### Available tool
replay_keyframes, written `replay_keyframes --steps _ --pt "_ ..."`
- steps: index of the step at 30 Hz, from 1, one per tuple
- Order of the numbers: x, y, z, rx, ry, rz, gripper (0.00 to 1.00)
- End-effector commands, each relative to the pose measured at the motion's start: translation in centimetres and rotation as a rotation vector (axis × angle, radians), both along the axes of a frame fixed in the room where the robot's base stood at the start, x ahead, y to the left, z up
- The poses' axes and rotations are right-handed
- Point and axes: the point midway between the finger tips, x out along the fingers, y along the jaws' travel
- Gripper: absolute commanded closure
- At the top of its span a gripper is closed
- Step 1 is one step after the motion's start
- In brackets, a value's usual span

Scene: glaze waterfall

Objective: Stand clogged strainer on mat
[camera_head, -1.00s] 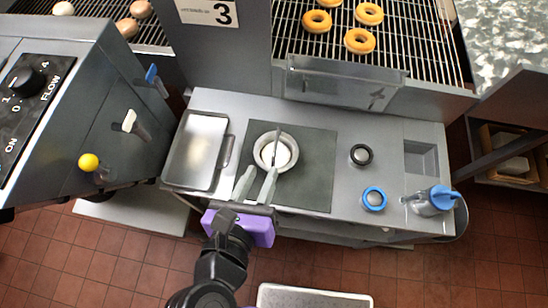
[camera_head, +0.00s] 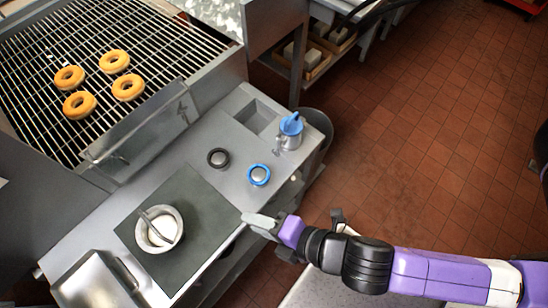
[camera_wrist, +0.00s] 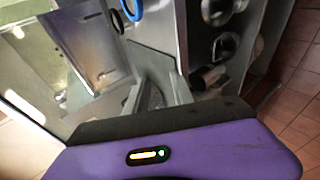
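Two small round ringed pieces lie on the grey counter: a black-rimmed one (camera_head: 218,158) and a blue-rimmed one (camera_head: 258,175). I cannot tell whether either is the clogged strainer. Part of a blue ring (camera_wrist: 131,8) shows at the top of the wrist view. The dark square mat (camera_head: 205,205) lies on the counter, with a pale bowl (camera_head: 160,229) holding white stuff and a utensil on it. My gripper (camera_head: 258,220) is at the counter's front edge, right of the mat.
A blue-topped bottle (camera_head: 290,132) stands near the counter's right end, by a recessed bin (camera_head: 258,116). A metal tray (camera_head: 98,283) is at lower left. Doughnuts lie on the wire rack (camera_head: 100,85). Round metal pieces sit below the counter in the wrist view (camera_wrist: 222,48).

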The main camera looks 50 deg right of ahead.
Motion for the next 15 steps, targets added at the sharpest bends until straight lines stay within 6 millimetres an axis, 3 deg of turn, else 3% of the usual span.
replay_keyframes --steps 3,9,15 --pt "-3.3 -2.9 1.8 0.382 0.031 -0.239 0.70" --pt "-7.3 -6.3 7.1 0.994 -0.008 -0.595 0.70" --pt "-9.2 -8.5 10.7 1.330 -0.079 -0.767 0.70"
